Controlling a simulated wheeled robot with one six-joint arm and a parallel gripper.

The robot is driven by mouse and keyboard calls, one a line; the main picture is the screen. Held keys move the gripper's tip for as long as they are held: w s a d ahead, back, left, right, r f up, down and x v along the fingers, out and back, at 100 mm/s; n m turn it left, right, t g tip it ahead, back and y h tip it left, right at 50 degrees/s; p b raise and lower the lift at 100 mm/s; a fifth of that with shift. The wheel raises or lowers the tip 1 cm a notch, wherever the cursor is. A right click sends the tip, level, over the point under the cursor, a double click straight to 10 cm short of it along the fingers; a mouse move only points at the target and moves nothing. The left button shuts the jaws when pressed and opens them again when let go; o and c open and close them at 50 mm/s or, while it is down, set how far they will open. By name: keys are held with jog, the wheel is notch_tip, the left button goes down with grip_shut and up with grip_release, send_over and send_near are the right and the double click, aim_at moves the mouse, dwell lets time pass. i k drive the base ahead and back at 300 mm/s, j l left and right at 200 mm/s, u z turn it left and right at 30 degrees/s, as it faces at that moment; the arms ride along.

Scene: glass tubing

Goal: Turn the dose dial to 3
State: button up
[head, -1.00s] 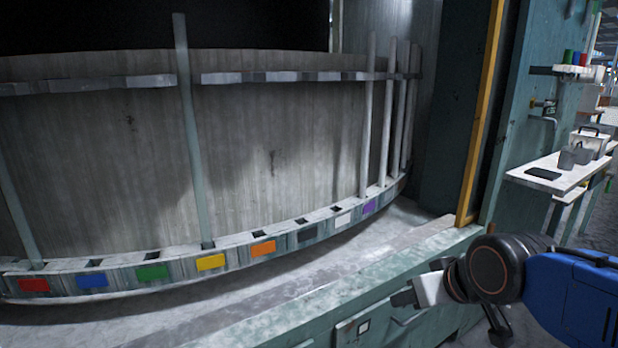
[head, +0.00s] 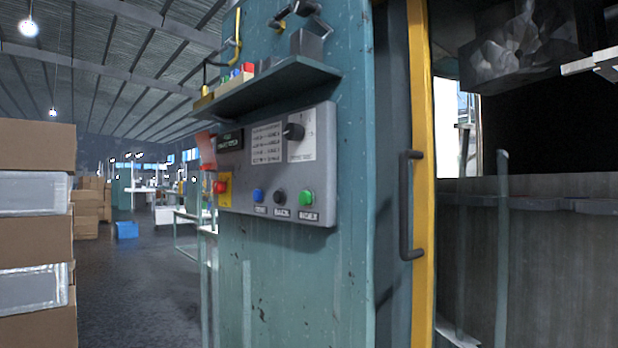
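A black round dial (head: 293,132) sits on a pale plate at the upper right of a grey control panel (head: 325,180) in the head view. The panel is fixed to a teal machine post. The marks around the dial are too small to read, so I cannot tell its setting. Left of the dial are a printed label sheet (head: 267,143) and a small dark display (head: 230,140). Below are a blue button (head: 258,195), a black button (head: 280,197) and a green button (head: 307,198). My gripper is not in view.
A red stop button (head: 219,187) on yellow is at the panel's left. A shelf (head: 270,85) with small coloured items juts out above. A dark handle (head: 407,205) stands on the yellow door edge (head: 424,260). Stacked boxes (head: 35,240) are far left; open floor (head: 135,270) lies between.

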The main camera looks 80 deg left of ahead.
aim_at(292, 131)
jog(key=u, duration=2.8)
